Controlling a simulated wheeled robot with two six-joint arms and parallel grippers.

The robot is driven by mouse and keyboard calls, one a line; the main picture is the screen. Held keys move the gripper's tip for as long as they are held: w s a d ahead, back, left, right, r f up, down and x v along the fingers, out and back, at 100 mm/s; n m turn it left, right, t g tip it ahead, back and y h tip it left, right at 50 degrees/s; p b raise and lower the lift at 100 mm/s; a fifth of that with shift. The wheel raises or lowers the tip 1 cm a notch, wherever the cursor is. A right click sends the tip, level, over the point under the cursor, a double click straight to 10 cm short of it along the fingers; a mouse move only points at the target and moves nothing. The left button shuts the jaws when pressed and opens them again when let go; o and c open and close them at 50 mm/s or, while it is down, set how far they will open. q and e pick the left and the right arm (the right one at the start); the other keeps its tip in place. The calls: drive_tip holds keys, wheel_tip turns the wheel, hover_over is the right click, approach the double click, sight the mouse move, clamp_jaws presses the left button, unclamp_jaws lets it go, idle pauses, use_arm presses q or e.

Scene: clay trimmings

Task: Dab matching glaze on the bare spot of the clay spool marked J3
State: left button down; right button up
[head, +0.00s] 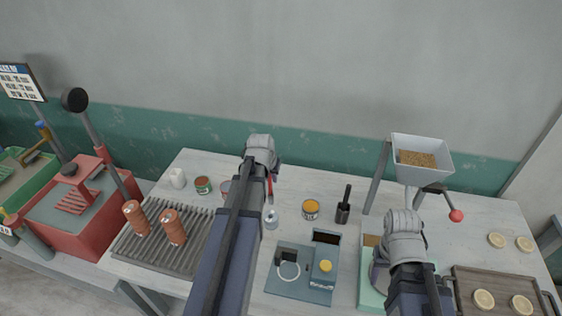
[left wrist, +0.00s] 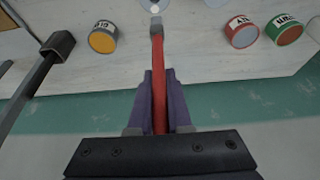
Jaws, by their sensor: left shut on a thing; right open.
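Two orange-brown clay spools, one on the left (head: 135,218) and one on the right (head: 172,228), stand on a grey ribbed rack (head: 196,232). Their small marks are too small to read, and I see no clear bare spot. My left gripper (head: 271,178) is shut on a red-handled brush (left wrist: 158,80). The brush's grey end points toward a pale jar (head: 273,219); I cannot tell if they touch. Glaze cans stand nearby: green-labelled (left wrist: 286,30), red-labelled (left wrist: 241,32) and yellow-orange (head: 311,209). My right gripper (head: 411,198) is open, before the hopper stand.
A hopper of grains (head: 421,158) with a red-knobbed lever stands at the back right. A dark cup with a black handle (head: 343,212), a blue-grey device (head: 310,282) and a wooden tray (head: 497,281) occupy the table. A red machine (head: 75,215) stands left.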

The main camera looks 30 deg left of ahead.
use_arm(q)
drive_tip(key=shift+w+r, duration=0.1)
drive_tip(key=shift+w, duration=0.2)
use_arm(e)
drive_tip(key=shift+w+r, duration=0.1)
drive_tip(key=shift+w, duration=0.3)
use_arm(q)
wheel_tip(320, 180, down, 5)
drive_tip(key=b, duration=0.5)
use_arm(e)
wheel_tip(320, 180, down, 5)
drive_tip(key=shift+f, duration=0.1)
use_arm(q)
drive_tip(key=shift+f+b, duration=0.45)
drive_tip(key=shift+b, duration=0.05)
use_arm(e)
drive_tip(key=shift+f, duration=0.35)
idle(1.8)
